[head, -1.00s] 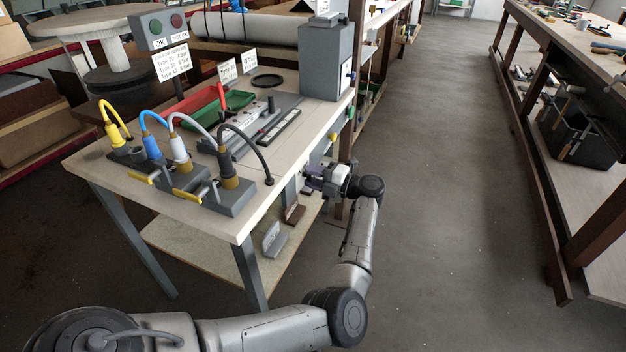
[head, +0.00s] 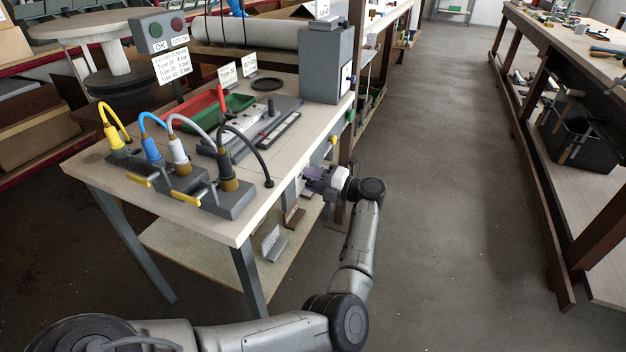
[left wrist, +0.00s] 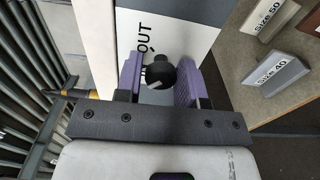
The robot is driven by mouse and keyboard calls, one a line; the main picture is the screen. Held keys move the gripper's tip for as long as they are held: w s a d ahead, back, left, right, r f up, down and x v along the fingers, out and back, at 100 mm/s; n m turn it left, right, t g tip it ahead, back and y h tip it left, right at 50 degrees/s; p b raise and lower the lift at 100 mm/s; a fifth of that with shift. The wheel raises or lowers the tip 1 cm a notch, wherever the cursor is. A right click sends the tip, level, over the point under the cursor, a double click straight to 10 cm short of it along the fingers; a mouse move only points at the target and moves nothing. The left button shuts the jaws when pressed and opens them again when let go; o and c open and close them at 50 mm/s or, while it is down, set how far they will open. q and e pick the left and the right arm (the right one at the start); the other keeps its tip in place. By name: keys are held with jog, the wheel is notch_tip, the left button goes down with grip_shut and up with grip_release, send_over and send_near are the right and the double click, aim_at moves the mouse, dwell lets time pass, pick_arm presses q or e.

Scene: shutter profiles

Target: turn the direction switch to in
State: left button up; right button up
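The direction switch is a black ball knob (left wrist: 160,76) on the side of the table, in the left wrist view. A white plate behind it bears the printed word OUT and part of an arrow. My left gripper (left wrist: 159,82) has its purple fingers on either side of the knob. The knob sits close to the right finger, with a thin gap at the left one, so the fingers look open around it. In the head view my left gripper (head: 312,179) is at the table's right side, below the top, and hides the switch. My right gripper is out of view.
The table (head: 110,172) carries cable plugs, a red and a green bin, a grey box (head: 325,65) and a lamp panel (head: 160,31). Size signs (left wrist: 271,72) stand on its lower shelf. Open floor (head: 440,200) lies to the right.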

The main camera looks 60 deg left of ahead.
pick_arm(q)
jog(key=o, duration=0.3)
jog(key=shift+o, duration=0.2)
jog(key=p+v, duration=0.3)
jog(key=v, duration=1)
jog(key=shift+w+d, duration=0.2)
jog(key=shift+d, duration=0.15)
